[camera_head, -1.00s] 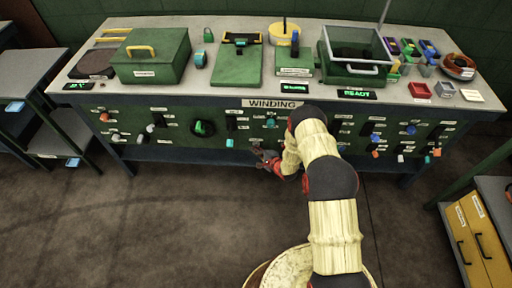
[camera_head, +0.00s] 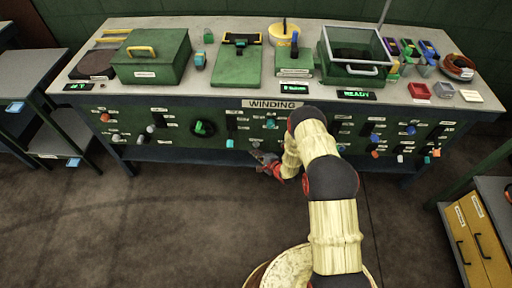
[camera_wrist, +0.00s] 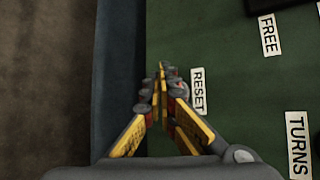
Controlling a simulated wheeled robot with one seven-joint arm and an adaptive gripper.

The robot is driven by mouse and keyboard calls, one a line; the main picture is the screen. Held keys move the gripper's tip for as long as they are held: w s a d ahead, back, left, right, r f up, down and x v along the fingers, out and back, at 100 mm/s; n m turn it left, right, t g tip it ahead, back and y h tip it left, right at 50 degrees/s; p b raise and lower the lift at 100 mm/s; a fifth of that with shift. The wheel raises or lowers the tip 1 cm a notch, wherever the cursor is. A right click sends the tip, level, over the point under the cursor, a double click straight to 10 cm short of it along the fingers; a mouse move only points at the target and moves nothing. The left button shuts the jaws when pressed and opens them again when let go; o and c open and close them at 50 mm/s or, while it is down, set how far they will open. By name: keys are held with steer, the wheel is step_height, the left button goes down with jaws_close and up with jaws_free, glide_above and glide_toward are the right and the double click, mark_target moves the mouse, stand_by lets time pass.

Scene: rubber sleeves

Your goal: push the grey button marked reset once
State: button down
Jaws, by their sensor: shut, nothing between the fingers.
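My gripper (camera_wrist: 163,72) is shut and empty, its fingertips pointing at the green front panel of the bench. In the wrist view the white RESET label (camera_wrist: 198,92) is just right of the fingertips. The grey button itself cannot be made out clearly; the fingers cover the area beside the label. I cannot tell whether the fingertips touch anything. In the head view my gripper (camera_head: 264,158) is low at the panel, below the WINDING sign (camera_head: 276,104).
The green panel (camera_head: 180,128) carries several knobs, switches and labels. TURNS (camera_wrist: 298,145) and FREE (camera_wrist: 268,35) labels lie right of the fingers. The panel's blue-grey edge (camera_wrist: 118,80) is to their left. Boxes and trays stand on the bench top (camera_head: 215,30). A READY display (camera_head: 356,94) is lit.

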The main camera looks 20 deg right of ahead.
steer(key=s, duration=0.1)
steer(key=s+a, duration=0.1)
steer(key=s, duration=0.1)
steer(key=s+p, duration=0.1)
steer(key=shift+s+a, duration=0.25)
stand_by(0.8)
